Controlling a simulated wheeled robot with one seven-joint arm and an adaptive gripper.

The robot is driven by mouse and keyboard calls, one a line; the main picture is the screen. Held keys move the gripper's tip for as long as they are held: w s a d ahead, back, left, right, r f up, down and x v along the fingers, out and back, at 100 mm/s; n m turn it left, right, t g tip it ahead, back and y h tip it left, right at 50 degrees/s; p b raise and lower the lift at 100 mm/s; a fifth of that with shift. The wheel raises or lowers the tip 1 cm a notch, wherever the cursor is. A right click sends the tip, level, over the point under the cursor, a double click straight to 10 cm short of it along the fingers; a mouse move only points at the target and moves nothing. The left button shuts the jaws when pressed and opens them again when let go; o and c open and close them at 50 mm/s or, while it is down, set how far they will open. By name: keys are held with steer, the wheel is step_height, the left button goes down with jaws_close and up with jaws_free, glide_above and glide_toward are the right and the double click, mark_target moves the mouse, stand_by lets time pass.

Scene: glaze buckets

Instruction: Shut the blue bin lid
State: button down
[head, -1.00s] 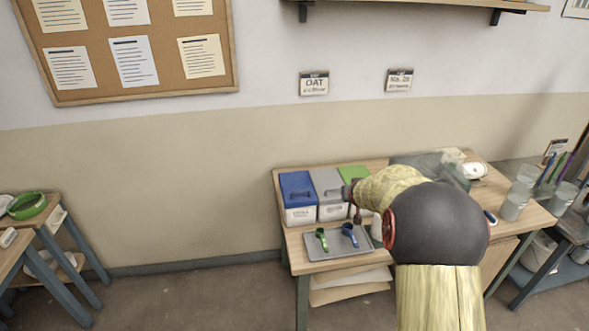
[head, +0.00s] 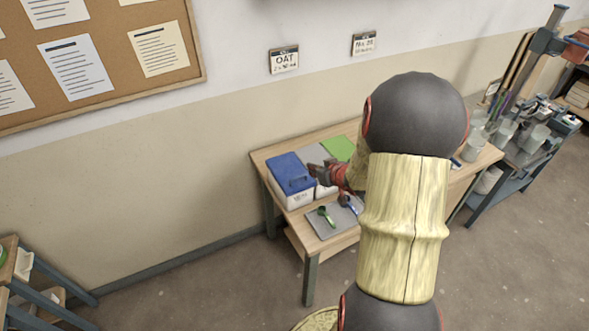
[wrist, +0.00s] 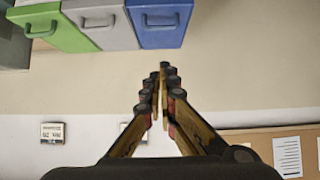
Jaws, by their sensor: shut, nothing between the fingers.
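The blue bin lid (head: 290,172) lies over the white blue-lidded bin (head: 296,199) at the left of the bin row. It looks down, level with its neighbours, though I cannot tell whether a small gap remains. Its handle faces the front. In the wrist view the blue lid (wrist: 158,28) shows at the top, beside the grey lid (wrist: 100,20). My gripper (head: 313,170) is shut and empty, just right of the blue lid in the head view, over the grey lid. In the wrist view the closed fingertips (wrist: 164,70) are apart from the blue lid in the picture.
A green lid (head: 339,149) is right of the grey one, partly behind my arm. A grey tray (head: 328,222) with a green scoop (head: 326,216) and a blue scoop (head: 348,203) lies in front of the bins. The wall is behind them.

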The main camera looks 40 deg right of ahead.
steer(key=b+x, duration=0.1)
steer(key=x, duration=0.3)
steer(key=f+b+x, duration=0.1)
steer(key=x, duration=0.3)
steer(key=s+x, duration=0.1)
steer(key=x, duration=0.3)
steer(key=shift+a+f+b, duration=0.1)
steer(key=shift+f+b, duration=0.15)
steer(key=shift+b, duration=0.15)
steer(key=shift+w+f, duration=0.2)
steer(key=shift+f, duration=0.3)
step_height(320, 180, down, 2)
steer(key=shift+s+f+b, duration=0.1)
steer(key=shift+s+b, duration=0.1)
steer(key=shift+b, duration=0.35)
